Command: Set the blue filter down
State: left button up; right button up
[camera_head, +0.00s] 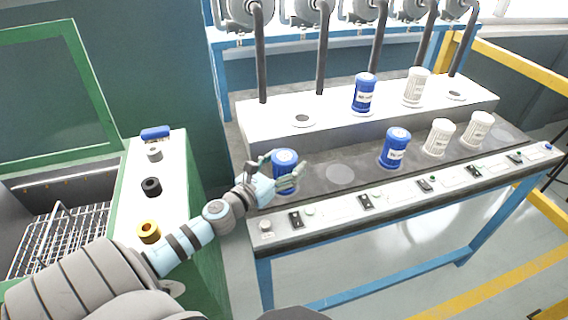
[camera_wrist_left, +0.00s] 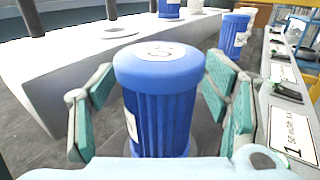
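The blue filter (camera_head: 286,158) stands upright at the left end of the dark bench top, with a pale round spot showing around its base in the left wrist view. My left gripper (camera_head: 276,178) is around it. In the left wrist view the filter (camera_wrist_left: 160,98) is between the teal finger pads, with gaps visible on both sides, so the gripper (camera_wrist_left: 155,115) looks open. The filter's lower front is partly hidden by the gripper body. My right gripper is not in view.
Another blue filter (camera_head: 395,148) and white filters (camera_head: 439,136) stand farther right on the bench. A blue filter (camera_head: 364,93) and a white one (camera_head: 414,87) stand on the raised white ledge (camera_head: 270,126). An empty round spot (camera_head: 340,174) lies right of my gripper.

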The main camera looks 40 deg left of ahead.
aim_at(276, 172)
pick_arm(q)
jog(key=shift+r, duration=0.2)
jog(key=s+b, duration=0.1)
jog(key=s, duration=0.1)
jog(key=s+f+b, duration=0.1)
jog(key=s+b, duration=0.1)
jog(key=s, duration=0.2)
jog(key=s+r+p, duration=0.1)
jog(key=s, duration=0.4)
jog(key=shift+s+a+r, duration=0.1)
jog(key=shift+r, duration=0.05)
jog(key=shift+s+p, duration=0.3)
jog(key=shift+s, duration=0.05)
